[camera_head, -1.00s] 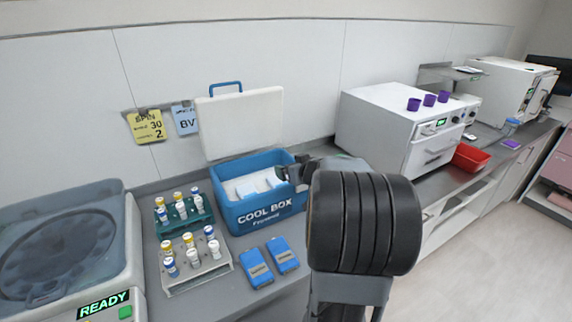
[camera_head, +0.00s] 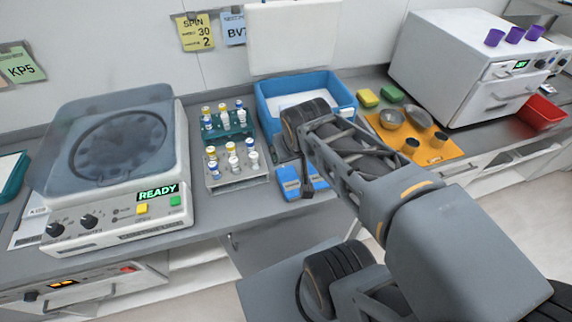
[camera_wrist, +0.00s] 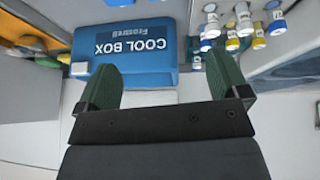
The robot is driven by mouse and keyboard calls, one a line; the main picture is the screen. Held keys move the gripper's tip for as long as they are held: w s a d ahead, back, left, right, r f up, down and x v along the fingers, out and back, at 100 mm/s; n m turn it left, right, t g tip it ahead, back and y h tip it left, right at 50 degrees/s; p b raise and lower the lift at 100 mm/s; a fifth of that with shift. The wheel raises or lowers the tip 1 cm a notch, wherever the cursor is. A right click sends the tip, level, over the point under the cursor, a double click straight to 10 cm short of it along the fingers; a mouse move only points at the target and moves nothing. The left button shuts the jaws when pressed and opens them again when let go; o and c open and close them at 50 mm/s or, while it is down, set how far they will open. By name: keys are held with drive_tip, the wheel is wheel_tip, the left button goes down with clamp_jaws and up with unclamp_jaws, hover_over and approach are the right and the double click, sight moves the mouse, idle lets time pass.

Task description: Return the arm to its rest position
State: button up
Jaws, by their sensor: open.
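My arm reaches from the lower right of the head view to the counter's middle, bent, with its wrist in front of the blue cool box (camera_head: 345,100). My gripper (camera_wrist: 163,75) shows in the wrist view with two dark green fingers spread apart and nothing between them. The cool box front (camera_wrist: 140,48) shows beyond the fingers, apart from them. In the head view the gripper is mostly hidden by the wrist.
A tube rack (camera_head: 240,178) with several capped tubes stands left of my wrist. Blue packs (camera_head: 290,182) lie beside it. A centrifuge (camera_head: 120,205) reading READY is at left. An orange mat (camera_head: 450,152) with metal bowls lies right; a white oven-like unit (camera_head: 440,60) is behind.

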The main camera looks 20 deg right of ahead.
drive_tip(key=shift+n+g+y, duration=0.5)
drive_tip(key=shift+g+y, duration=0.1)
drive_tip(key=shift+y, duration=0.1)
drive_tip(key=s+a, duration=0.1)
drive_tip(key=a, duration=0.1)
drive_tip(key=s+a, duration=0.1)
drive_tip(key=s, duration=0.1)
drive_tip(key=shift+a+f, duration=0.35)
drive_tip(key=shift+f, duration=0.05)
